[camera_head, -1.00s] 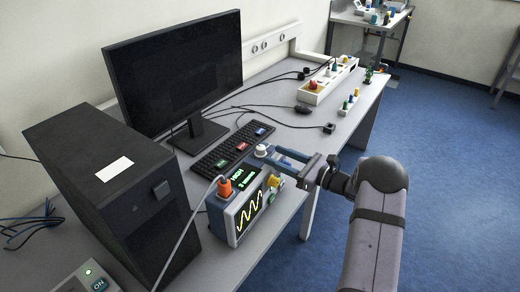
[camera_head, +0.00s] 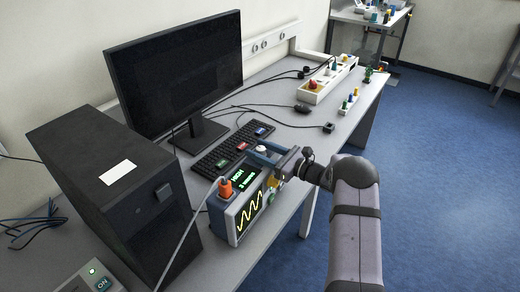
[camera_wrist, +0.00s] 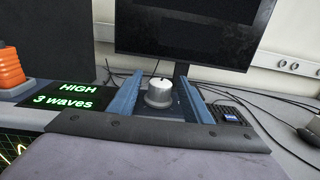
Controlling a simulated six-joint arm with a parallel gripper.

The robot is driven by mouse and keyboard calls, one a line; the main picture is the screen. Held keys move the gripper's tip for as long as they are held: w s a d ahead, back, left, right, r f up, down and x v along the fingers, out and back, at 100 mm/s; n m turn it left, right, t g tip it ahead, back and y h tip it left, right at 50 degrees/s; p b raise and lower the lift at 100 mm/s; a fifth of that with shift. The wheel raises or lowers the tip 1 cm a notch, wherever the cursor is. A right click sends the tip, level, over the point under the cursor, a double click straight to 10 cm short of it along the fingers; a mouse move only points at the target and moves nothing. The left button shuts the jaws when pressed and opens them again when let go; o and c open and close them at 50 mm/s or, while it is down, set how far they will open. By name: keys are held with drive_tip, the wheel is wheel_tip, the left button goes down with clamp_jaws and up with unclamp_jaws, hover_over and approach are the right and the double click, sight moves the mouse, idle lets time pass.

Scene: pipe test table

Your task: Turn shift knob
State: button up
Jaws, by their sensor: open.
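The shift knob is a white round knob (camera_wrist: 160,92) on top of the oscilloscope-like device (camera_head: 222,217); it also shows in the head view (camera_head: 262,149). My gripper (camera_wrist: 160,93) is open, with one blue finger on each side of the knob. In the wrist view the knob sits between the fingers with a gap on both sides. The device has a screen (camera_wrist: 62,97) reading "HIGH" and "3 waves", and a yellow wave shows on its front. An orange plug (camera_head: 225,187) stands on its top left.
A black keyboard (camera_head: 212,163) with coloured keys lies behind the device, and a monitor (camera_head: 175,75) stands behind that. A black computer case (camera_head: 100,190) is to the left. Cables and white connector strips (camera_head: 327,85) lie farther right.

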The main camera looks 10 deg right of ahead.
drive_tip(key=shift+c, duration=0.7)
drive_tip(key=c, duration=0.9)
drive_tip(key=shift+f+g+b, duration=0.1)
drive_tip(key=shift+g+b, duration=0.2)
drive_tip(key=shift+b, duration=0.25)
drive_tip(key=shift+f+n+g+y+b, duration=0.1)
drive_tip(key=shift+n+g+y+b, duration=0.55)
drive_tip(key=shift+b, duration=0.5)
drive_tip(key=shift+r+n+g+y+b, duration=0.2)
drive_tip(key=shift+n+g+y+b, duration=0.55)
drive_tip(key=shift+b, duration=0.25)
drive_tip(key=shift+r, duration=0.1)
